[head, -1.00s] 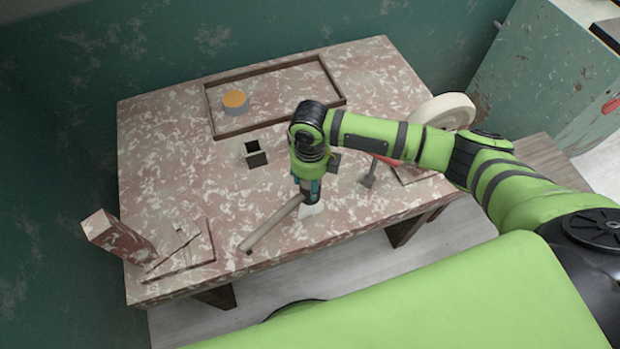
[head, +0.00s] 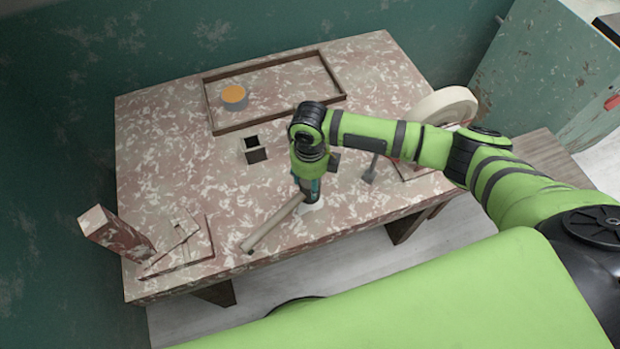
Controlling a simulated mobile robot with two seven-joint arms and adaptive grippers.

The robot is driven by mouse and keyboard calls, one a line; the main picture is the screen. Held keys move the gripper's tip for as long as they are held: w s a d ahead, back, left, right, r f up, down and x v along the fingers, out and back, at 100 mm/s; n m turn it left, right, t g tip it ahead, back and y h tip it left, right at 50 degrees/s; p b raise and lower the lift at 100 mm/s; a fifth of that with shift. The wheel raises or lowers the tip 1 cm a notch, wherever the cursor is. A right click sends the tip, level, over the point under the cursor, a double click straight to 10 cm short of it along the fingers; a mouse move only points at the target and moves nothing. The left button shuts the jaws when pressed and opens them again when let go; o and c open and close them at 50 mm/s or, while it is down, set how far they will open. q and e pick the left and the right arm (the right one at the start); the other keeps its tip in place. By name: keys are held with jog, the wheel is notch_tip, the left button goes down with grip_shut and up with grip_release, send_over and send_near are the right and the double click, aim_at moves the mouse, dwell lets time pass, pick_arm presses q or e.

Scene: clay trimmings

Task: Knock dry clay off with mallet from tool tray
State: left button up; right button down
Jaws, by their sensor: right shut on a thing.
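My right gripper (head: 309,199) is over the front part of the worn, paint-speckled table, pointing down. It is shut on a long greyish-brown wooden piece (head: 270,226), which looks like the mallet or its handle. This piece slants toward the front left, just over or on the tabletop; I cannot tell if it touches. A small pale patch or lump (head: 313,207) shows right below the gripper; I cannot tell whether it is clay. The fingers largely hide the held end. A shallow framed tray (head: 232,127) lies at the back. My left gripper is not in view.
A small open box (head: 256,154) is mid-table. An upright block (head: 115,232) and angled boards (head: 186,248) are at the left. A small flat-bladed tool (head: 369,175) and a pale wheel (head: 447,105) are to the right.

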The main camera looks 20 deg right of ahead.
jog(key=shift+w+f, duration=0.1)
jog(key=shift+f, duration=0.25)
notch_tip(320, 180, down, 4)
jog(key=b, duration=0.2)
jog(key=shift+r+b, duration=0.15)
jog(key=shift+b, duration=0.15)
notch_tip(320, 180, up, 7)
jog(key=p, duration=0.6)
